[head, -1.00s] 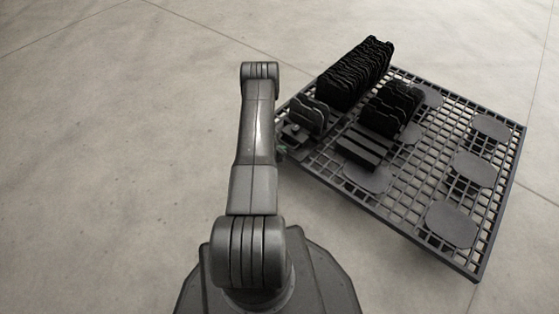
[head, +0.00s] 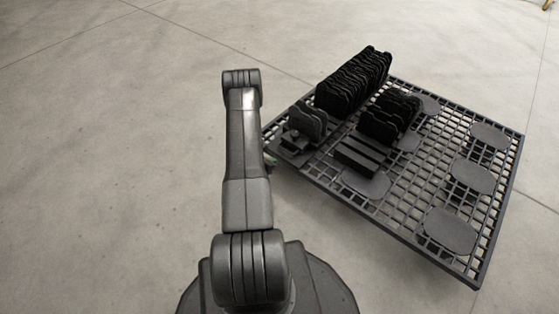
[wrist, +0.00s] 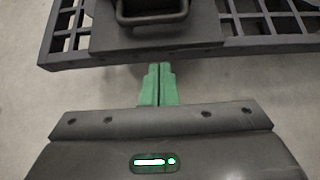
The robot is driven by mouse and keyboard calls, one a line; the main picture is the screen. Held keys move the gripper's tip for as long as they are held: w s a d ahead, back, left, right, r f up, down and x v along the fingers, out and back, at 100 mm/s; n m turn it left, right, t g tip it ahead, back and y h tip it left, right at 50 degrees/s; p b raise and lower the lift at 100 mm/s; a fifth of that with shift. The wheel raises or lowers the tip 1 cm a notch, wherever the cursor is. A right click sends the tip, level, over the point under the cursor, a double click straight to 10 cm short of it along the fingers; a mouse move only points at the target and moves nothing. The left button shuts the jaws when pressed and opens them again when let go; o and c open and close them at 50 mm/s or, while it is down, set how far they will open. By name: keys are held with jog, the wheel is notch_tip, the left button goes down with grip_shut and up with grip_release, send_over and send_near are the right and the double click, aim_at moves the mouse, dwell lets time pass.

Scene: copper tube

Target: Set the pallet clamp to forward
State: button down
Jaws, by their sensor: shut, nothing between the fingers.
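The pallet (head: 479,242) is a dark grid on the floor at the right of the head view. What looks like the pallet clamp (head: 294,141) sits at its left corner, a small dark block on a plate. In the wrist view a dark loop handle (wrist: 152,17), probably part of the clamp, shows at the top edge, cut off by the frame. I cannot tell its setting. My gripper (wrist: 160,68) has green fingers that are shut and empty. The fingertips are just short of the pallet's edge and below the handle in the picture, apart from it.
A long row of black plates (head: 353,82) and a shorter row (head: 390,117) stand on the pallet, with a slotted dark block (head: 361,152) in front. Flat pads (head: 449,232) lie on the grid. The concrete floor at the left is clear.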

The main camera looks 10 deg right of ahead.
jog(key=p+v, duration=0.1)
jog(key=v, duration=0.6)
jog(key=shift+p, duration=0.35)
jog(key=shift+a, duration=0.1)
